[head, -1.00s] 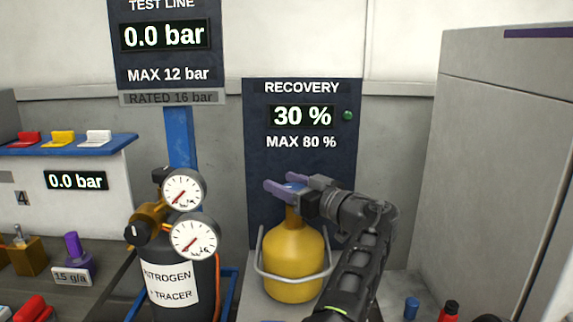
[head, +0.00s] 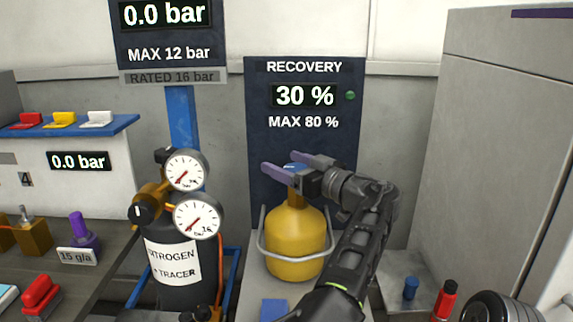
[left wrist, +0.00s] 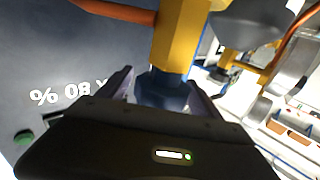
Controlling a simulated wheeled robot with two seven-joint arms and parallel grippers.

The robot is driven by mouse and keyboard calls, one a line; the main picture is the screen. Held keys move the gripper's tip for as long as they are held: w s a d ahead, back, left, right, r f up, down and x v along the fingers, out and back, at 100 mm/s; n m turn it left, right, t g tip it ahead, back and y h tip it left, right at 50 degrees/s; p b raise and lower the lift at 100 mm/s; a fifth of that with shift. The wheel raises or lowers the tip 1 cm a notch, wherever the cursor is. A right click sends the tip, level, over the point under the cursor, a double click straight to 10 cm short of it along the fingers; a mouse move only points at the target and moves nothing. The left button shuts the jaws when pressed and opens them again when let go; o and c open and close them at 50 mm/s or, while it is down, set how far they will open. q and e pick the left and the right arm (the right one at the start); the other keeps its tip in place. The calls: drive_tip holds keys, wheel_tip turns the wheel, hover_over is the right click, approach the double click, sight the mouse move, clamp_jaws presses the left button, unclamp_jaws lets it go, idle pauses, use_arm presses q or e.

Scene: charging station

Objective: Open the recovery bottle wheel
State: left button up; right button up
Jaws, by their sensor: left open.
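The yellow recovery bottle (head: 295,248) stands upright under the recovery panel, with a grey wire handle around it. Its blue wheel (head: 292,167) sits on top, mostly hidden by my left gripper (head: 282,162). The gripper's two purple fingers are apart, one on each side of the wheel. In the left wrist view the blue wheel (left wrist: 163,88) lies between the open fingers, with the yellow valve body (left wrist: 180,38) beyond it. I cannot tell whether the fingers touch the wheel. My right gripper is not in view.
The recovery panel (head: 305,90) reads 30 %, MAX 80 %, with a green lamp. A black nitrogen cylinder (head: 180,280) with two gauges stands left of the bottle. A grey cabinet (head: 490,140) stands at the right. A small red bottle (head: 445,298) and a blue one (head: 410,287) stand at lower right.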

use_arm(q)
drive_tip(key=b+v, duration=0.1)
drive_tip(key=v, duration=0.6)
drive_tip(key=shift+s+d, duration=0.25)
drive_tip(key=shift+d, duration=0.05)
